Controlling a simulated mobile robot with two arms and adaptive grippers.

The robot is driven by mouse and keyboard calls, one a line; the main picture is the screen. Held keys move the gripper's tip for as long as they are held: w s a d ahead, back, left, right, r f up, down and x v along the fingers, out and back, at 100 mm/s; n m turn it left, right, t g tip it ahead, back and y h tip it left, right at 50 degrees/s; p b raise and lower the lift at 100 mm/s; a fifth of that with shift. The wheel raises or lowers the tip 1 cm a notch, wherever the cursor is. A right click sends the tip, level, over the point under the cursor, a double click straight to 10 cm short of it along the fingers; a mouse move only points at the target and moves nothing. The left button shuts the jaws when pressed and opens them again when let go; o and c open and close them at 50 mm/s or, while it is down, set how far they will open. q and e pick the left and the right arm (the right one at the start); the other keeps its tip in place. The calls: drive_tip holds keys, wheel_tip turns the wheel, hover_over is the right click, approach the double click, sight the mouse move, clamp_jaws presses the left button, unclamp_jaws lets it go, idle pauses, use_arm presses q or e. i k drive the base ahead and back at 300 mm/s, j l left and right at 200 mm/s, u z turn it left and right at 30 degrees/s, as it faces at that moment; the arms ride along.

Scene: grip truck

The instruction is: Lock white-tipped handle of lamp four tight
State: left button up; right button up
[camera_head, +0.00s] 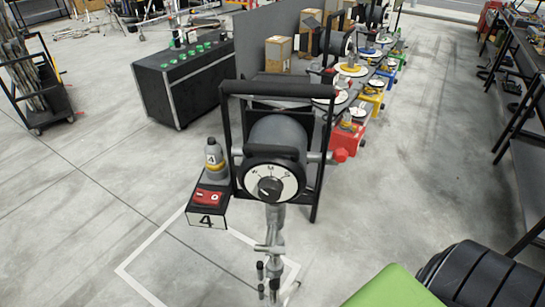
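A large dark lamp (278,135) stands in the middle of the view inside a black yoke frame (225,130). Its front has a round white dial (270,184) with black letters and a dark centre knob. A red knob (341,155) sits on a rod at its right side. A pale grey fitting (238,152) shows at its left side. I cannot make out a clear white handle tip. Below the lamp hangs a grey metal clamp or stand piece (270,240). A black box marked 4 (207,219) is at its left. Neither gripper can be made out.
A black case with green knobs (185,75) stands at the left back. White tape (150,280) marks the floor. Green (392,290) and black (480,280) objects fill the lower right.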

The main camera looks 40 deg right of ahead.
sight(270, 246)
drive_tip(key=z, duration=1)
